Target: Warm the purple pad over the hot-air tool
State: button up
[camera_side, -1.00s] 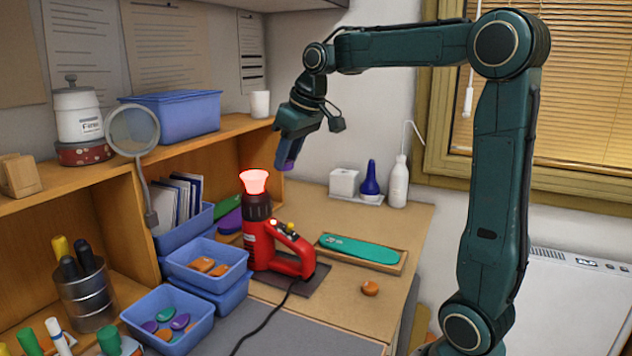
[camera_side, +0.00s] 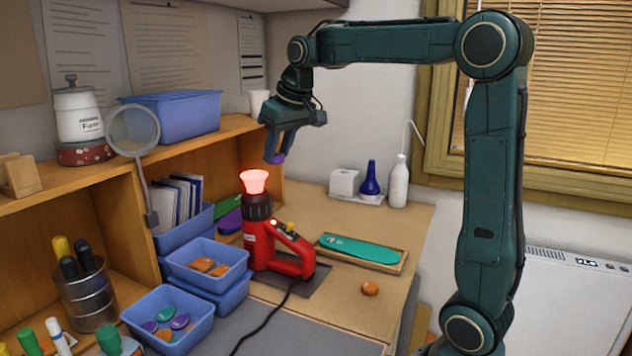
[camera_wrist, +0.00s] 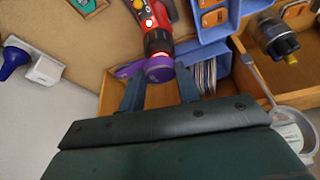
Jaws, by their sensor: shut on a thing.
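The purple pad (camera_side: 280,159) is held between the fingers of my gripper (camera_side: 273,158), which is shut on it. In the wrist view the pad (camera_wrist: 160,69) shows between the two fingertips. The red hot-air tool (camera_side: 280,258) stands upright on a dark mat, its nozzle (camera_side: 254,182) glowing red at the top. In the side view the pad is above and slightly right of the nozzle, apart from it.
Blue bins (camera_side: 207,262) with orange and coloured pieces stand left of the tool. A teal insole (camera_side: 360,249) lies in a wooden tray to the right, with an orange piece (camera_side: 370,288) in front. A magnifier (camera_side: 133,131) and the shelf (camera_side: 245,123) stand close on the left and behind.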

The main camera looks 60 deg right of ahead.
jog(key=shift+w+d+f, duration=0.15)
jog(key=shift+w+d, duration=0.25)
jog(key=shift+w, duration=0.9)
jog(key=shift+w+d+f, duration=0.1)
jog(key=shift+w+d, duration=0.35)
jog(key=shift+w, duration=0.8)
jog(key=shift+w+d+f, duration=0.15)
jog(key=shift+w+d, duration=0.25)
jog(key=shift+w, duration=0.9)
dwell(1.2)
jog(key=s+a, duration=0.1)
jog(key=s, duration=0.2)
jog(key=s+a, duration=0.1)
jog(key=s, duration=0.2)
jog(key=s+a+r, duration=0.1)
jog(key=s, duration=0.2)
jog(key=shift+s, duration=0.3)
jog(key=shift+f, duration=0.1)
